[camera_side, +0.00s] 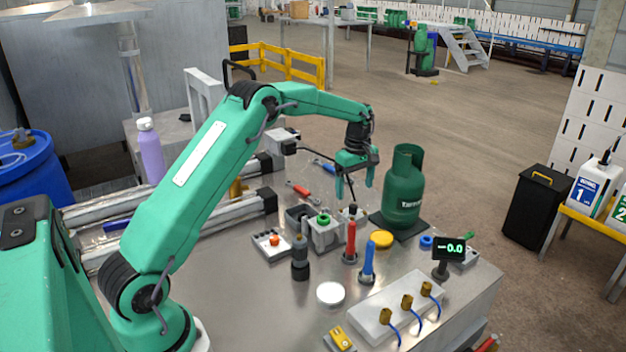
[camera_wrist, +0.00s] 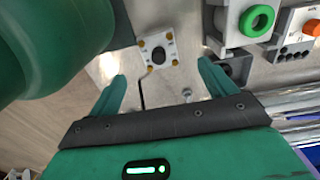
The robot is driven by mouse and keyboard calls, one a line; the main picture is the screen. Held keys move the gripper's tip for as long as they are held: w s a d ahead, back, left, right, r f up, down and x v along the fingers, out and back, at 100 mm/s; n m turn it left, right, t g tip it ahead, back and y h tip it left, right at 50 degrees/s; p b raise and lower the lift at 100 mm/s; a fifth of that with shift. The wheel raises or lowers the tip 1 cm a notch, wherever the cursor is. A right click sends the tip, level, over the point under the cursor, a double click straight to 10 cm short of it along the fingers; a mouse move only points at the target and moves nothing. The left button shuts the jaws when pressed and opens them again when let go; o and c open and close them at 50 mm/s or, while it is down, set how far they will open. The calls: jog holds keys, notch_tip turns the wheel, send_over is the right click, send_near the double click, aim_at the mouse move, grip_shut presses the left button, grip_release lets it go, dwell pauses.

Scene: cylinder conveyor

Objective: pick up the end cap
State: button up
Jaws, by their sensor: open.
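What looks like the end cap is a small pale square plate (camera_wrist: 169,38) with a black round centre and brass-coloured corners, in the wrist view just beyond my fingertips. In the side view it seems to be the small piece with a dark top (camera_side: 354,209) behind the red cylinder, partly hidden. My gripper (camera_side: 355,188) points down above that spot, next to the green gas bottle (camera_side: 403,195). In the wrist view my gripper (camera_wrist: 162,76) has its two green fingers wide apart with nothing held between them. The plate lies free of both fingers.
The gas bottle stands close on one side. A grey block with a green ring (camera_side: 324,219) stands close on the other. Red (camera_side: 350,240) and blue (camera_side: 368,263) upright cylinders, a yellow disc (camera_side: 381,239) and a white disc (camera_side: 330,293) stand nearer the front.

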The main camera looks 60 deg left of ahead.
aim_at(354, 206)
jog(key=shift+w+a+f, duration=0.2)
jog(key=shift+a+f, duration=0.05)
jog(key=shift+f, duration=1.55)
jog(key=shift+f, duration=0.1)
jog(key=shift+f, duration=2.55)
jog(key=shift+r, duration=0.1)
jog(key=c, duration=1.2)
jog(key=shift+c, duration=0.2)
